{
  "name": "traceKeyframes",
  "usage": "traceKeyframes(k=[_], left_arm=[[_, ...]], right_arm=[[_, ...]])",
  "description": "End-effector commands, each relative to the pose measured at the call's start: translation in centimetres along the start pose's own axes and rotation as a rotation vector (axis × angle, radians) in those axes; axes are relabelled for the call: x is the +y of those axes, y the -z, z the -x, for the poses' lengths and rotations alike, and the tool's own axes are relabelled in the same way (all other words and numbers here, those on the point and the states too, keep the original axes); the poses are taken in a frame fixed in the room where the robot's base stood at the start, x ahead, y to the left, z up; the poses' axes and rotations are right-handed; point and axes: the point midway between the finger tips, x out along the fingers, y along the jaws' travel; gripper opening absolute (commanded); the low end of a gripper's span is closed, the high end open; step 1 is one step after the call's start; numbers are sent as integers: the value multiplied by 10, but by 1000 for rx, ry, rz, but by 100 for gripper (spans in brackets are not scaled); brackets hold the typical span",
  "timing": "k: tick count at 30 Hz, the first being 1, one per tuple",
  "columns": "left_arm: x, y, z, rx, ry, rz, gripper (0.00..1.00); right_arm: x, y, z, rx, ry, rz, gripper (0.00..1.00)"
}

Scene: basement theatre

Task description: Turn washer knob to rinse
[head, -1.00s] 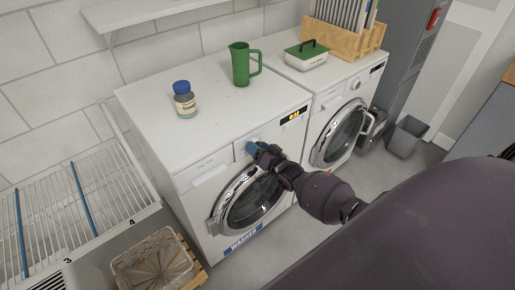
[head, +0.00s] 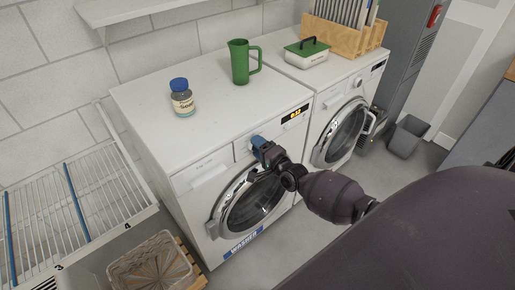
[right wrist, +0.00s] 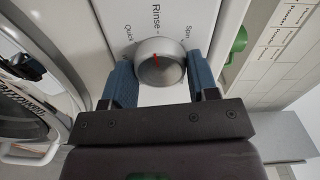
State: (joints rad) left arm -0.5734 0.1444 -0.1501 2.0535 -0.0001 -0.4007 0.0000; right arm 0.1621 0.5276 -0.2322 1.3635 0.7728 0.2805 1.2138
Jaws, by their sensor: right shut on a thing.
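The white washer (head: 185,205) stands at the left in the head view, with a round door and a blue label reading WASHER. Its round silver knob (right wrist: 165,48) shows in the right wrist view, with a red mark pointing up towards the printed word Rinse. Quick is printed to the left of Rinse and Spin to the right. My right gripper (right wrist: 159,66) has its two blue fingers on either side of the knob and is shut on it. In the head view the right gripper (head: 258,142) hides the knob. My left gripper is out of view.
A jar with a blue lid (head: 182,98) and a green pitcher (head: 240,62) stand on the washer. A second machine (head: 350,85) stands to the right, with a green-topped box (head: 307,52) and a wooden rack on it. A drying rack (head: 75,215) is at the left.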

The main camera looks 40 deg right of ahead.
Motion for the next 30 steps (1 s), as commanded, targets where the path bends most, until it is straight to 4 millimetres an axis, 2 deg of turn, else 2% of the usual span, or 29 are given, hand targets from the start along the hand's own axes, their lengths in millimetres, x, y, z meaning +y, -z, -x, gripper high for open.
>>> traceKeyframes(k=[9,25,26,30], left_arm=[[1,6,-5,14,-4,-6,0],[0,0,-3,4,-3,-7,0],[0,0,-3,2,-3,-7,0],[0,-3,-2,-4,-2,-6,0]], right_arm=[[1,0,0,0,-1,-111,30],[-1,1,0,1,1,-131,30],[-1,1,0,1,1,-131,58],[-1,0,0,1,1,-130,80]])
